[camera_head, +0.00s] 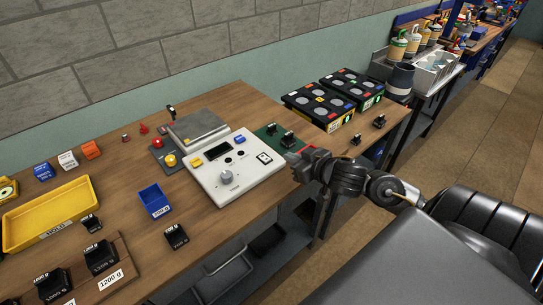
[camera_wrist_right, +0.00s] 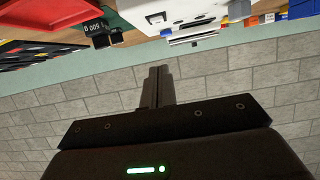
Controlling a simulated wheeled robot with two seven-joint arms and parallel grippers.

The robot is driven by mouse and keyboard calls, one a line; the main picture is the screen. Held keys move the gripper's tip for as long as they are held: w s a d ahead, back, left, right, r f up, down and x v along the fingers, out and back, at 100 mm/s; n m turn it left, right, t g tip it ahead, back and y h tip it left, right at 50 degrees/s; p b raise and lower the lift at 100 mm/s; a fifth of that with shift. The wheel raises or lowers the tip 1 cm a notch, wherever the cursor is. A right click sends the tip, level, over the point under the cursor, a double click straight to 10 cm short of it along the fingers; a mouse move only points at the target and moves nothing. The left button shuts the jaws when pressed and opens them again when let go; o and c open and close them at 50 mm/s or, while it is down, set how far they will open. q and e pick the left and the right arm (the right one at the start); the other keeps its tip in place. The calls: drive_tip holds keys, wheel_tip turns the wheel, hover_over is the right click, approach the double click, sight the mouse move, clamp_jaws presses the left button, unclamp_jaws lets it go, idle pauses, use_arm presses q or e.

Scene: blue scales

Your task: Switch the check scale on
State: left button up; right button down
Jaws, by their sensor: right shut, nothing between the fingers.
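A white control panel (camera_head: 235,185) sits on the bench, with a dark display (camera_head: 217,151), a grey round knob (camera_head: 227,178), a yellow button (camera_head: 197,162), a blue button (camera_head: 240,139) and a rocker switch (camera_head: 265,158). A grey weighing plate (camera_head: 197,126) lies behind it. I cannot tell which part is labelled as the check scale, nor the switch's state. My right gripper (camera_head: 296,162) is shut and empty, just right of the panel and apart from it. Its fingers (camera_wrist_right: 157,86) show in the wrist view, with the white panel (camera_wrist_right: 185,12) beyond them. My left gripper is not in view.
Black weights (camera_head: 288,139) stand on a green mat right of the panel. Two black trays (camera_head: 318,106) with round grey pads are behind. A blue bin (camera_head: 154,200), a yellow tray (camera_head: 48,213) and several weights (camera_head: 101,256) are at left. The grey wall closes the back.

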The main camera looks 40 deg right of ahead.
drive_tip(key=shift+a+r, duration=0.15)
drive_tip(key=shift+r, duration=0.4)
drive_tip(key=shift+w+f, duration=0.1)
drive_tip(key=p, duration=0.1)
hover_over(271, 165)
wheel_tip(271, 165, down, 3)
drive_tip(key=shift+f, duration=0.1)
wheel_tip(271, 165, down, 3)
drive_tip(key=shift+w+f+p, duration=0.1)
drive_tip(key=shift+p, duration=0.25)
drive_tip(key=shift+f, duration=0.55)
